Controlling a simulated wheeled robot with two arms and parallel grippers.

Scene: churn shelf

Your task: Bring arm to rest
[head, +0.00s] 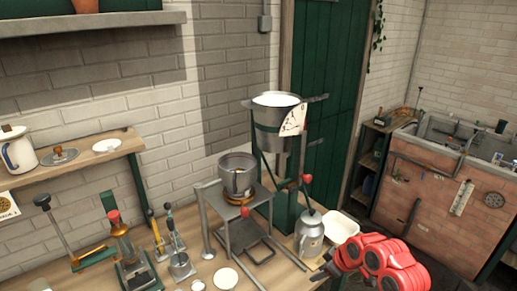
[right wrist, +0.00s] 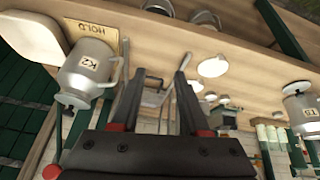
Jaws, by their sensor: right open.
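My right arm (head: 385,262) shows as red and black parts at the lower right of the head view, beside the front right of the bench. My right gripper (right wrist: 158,78) shows two dark fingers spread apart in the right wrist view, with nothing held between them. In the head view its fingertips are hard to make out. A grey metal jug (head: 309,236) stands on the bench close to the left of the arm. In the right wrist view the jug (right wrist: 86,72) bears the label K2, beside a HOLD mark. My left gripper is not in view.
A metal stand with a pot (head: 238,175) and a tall hopper (head: 274,112) rise from the bench. A white tray (head: 341,227) lies behind the arm. Hand tools and a press (head: 133,262) stand at left. A brick sink unit (head: 430,195) is at right, with open floor before it.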

